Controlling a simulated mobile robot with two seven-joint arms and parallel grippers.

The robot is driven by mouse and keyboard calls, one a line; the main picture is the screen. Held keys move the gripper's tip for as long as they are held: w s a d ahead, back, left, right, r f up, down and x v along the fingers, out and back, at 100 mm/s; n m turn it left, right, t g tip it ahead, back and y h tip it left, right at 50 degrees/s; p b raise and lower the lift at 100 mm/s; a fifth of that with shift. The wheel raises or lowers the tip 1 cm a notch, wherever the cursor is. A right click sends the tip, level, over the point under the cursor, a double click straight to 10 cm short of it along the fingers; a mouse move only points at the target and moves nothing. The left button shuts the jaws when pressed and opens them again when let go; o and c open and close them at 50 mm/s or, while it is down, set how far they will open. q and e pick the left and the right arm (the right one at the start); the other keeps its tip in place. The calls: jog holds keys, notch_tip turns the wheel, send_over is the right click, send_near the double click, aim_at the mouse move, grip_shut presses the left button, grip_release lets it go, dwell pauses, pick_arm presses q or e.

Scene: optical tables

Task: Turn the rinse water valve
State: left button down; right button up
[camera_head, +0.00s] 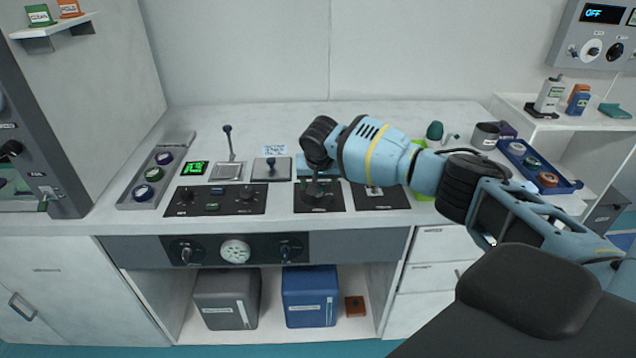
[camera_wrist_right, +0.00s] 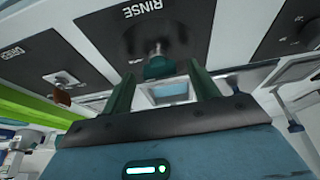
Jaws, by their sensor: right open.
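The rinse water valve (camera_wrist_right: 158,68) has a teal knob on a metal stem. It stands on a dark panel marked RINSE (camera_wrist_right: 125,32) in the right wrist view. My right gripper (camera_wrist_right: 161,72) is open, its two green fingers on either side of the knob with visible gaps; I cannot tell whether either finger touches it. In the head view my right gripper (camera_head: 316,183) reaches down over the rinse panel (camera_head: 333,205), and my wrist hides most of the valve. My left gripper is not in view.
Another dark panel with a brown knob (camera_wrist_right: 62,97) lies beside the rinse panel. Left of my gripper are a two-knob panel (camera_head: 215,207), a green display (camera_head: 194,168) and upright levers (camera_head: 229,145). A blue tray (camera_head: 540,168) stands at the right.

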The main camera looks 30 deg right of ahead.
jog(key=c, duration=1)
